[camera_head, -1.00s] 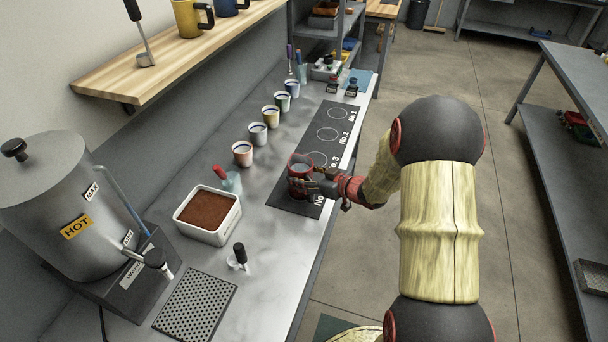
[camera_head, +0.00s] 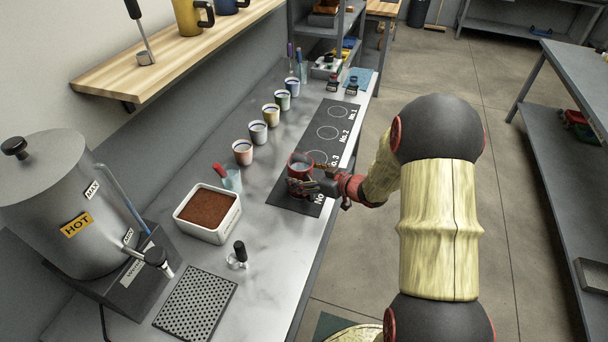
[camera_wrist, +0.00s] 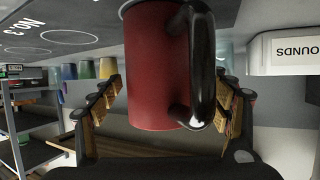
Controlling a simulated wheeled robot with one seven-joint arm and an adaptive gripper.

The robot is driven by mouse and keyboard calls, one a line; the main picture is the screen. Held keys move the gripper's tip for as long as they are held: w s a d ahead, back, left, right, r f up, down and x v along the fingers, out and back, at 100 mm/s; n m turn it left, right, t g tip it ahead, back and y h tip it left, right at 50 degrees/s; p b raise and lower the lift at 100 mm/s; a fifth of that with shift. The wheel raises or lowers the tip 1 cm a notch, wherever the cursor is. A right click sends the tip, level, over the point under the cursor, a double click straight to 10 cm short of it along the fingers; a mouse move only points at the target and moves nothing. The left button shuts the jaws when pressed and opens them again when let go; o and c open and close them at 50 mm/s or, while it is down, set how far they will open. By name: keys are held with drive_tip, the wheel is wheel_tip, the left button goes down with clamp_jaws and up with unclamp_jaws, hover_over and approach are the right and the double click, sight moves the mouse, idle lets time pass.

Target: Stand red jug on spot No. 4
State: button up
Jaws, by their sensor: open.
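The red jug (camera_head: 299,161) stands upright on the near end of the dark mat (camera_head: 284,190), at the No. 4 end, in the head view. It hides the ring there, so I cannot tell how well it is centred. In the wrist view the red jug (camera_wrist: 155,70) shows large, with its black handle (camera_wrist: 203,65) to the right. My gripper (camera_head: 306,184) is at the jug's near side. In the wrist view the fingers of my gripper (camera_wrist: 168,103) are spread apart, one on each side of the jug, with gaps showing.
Several small cups (camera_head: 257,132) stand in a row left of the mat. A white box of brown grounds (camera_head: 229,221), a clear cup with a red handle (camera_head: 232,181) and a black-handled tool (camera_head: 239,252) are nearer. A steel urn (camera_head: 62,205) stands at the left. Spots No. 1 to No. 3 are empty.

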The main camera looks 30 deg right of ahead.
drive_tip(key=p+v, duration=0.4)
drive_tip(key=v, duration=0.8)
drive_tip(key=w+d+r+h, duration=0.3)
drive_tip(key=r+h, duration=0.2)
drive_tip(key=r, duration=0.4)
drive_tip(key=s+a+r+m+g+h, duration=0.2)
drive_tip(key=s+r+m+h, duration=0.15)
drive_tip(key=r, duration=0.45)
drive_tip(key=s+a+r+g+y, duration=0.1)
drive_tip(key=s+a+g, duration=0.1)
drive_tip(key=s+a, duration=0.7)
drive_tip(key=s+a+r+g+y, duration=0.1)
drive_tip(key=s+a+g+y, duration=0.1)
drive_tip(key=s+a, duration=0.7)
drive_tip(key=s+m, duration=0.1)
drive_tip(key=s, duration=0.3)
drive_tip(key=shift+s+a+r+g, duration=0.15)
drive_tip(key=shift+s+r+g, duration=0.15)
drive_tip(key=shift+r+g, duration=0.1)
drive_tip(key=shift+y, duration=0.25)
